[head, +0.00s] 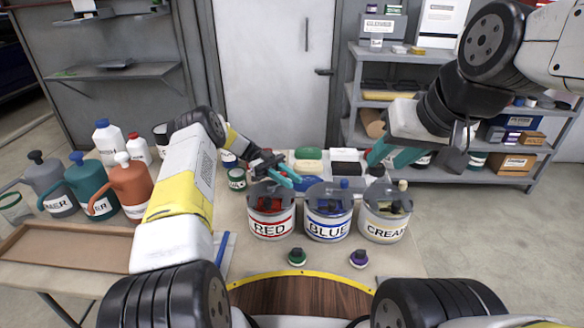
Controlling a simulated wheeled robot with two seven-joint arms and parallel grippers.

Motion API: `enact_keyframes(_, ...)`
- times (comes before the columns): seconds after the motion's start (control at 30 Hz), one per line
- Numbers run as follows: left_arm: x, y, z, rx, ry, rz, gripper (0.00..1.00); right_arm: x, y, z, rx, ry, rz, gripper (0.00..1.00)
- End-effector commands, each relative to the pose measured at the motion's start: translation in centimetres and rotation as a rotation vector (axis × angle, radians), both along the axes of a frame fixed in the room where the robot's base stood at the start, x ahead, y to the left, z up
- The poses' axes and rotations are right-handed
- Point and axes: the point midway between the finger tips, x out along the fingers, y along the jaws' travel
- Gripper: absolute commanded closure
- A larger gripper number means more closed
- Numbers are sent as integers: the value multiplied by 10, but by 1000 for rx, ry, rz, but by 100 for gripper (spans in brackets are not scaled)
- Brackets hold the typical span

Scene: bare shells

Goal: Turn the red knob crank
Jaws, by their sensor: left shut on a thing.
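The can labelled RED (271,227) stands on the table, with red paint and a crank lid on top. My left gripper (284,178) is at the top of this can, shut on the red can's crank knob, which its teal fingers mostly hide. The can labelled BLUE (328,227) stands in the middle, and the can labelled CREAM (384,229) stands at the right. My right gripper (388,160) is above and behind the cream can, with its teal fingers apart and nothing seen between them.
Grey, teal and orange jugs (131,187) stand at the left beside a brown tray (70,248). A green-topped pot (297,257) and a purple-topped pot (358,259) sit in front of the cans. Sponges (308,154) lie behind them. Shelves (484,176) stand at the back right.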

Motion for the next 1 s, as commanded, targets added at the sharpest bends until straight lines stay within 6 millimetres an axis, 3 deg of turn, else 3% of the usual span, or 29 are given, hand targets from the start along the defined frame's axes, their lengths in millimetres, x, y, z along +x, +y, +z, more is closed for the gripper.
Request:
enact_keyframes(0.1, 0, 0, 0, -1, 1, 0, 100, 0, 0, 0, 0, 0, 0, 64)
enact_keyframes(0.13, 0, 0, 0, -1, 1, 0, 76, 0, 0, 0, 0, 0, 0, 64)
enact_keyframes(0.23, 0, 0, 0, -1, 1, 0, 56, 0, 0, 0, 0, 0, 0, 64)
enact_keyframes(0.67, 1, 0, 0, 0, 0, 23, 56, 0, 0, 0, 0, 0, 0, 64)
enact_keyframes(0.87, 7, 1, 0, 4, 3, 146, 56, 0, 0, 0, 0, 0, 0, 64)
enact_keyframes(1.0, 16, 5, 1, 1, 4, 321, 56, 0, 0, 0, 0, 0, 0, 64)
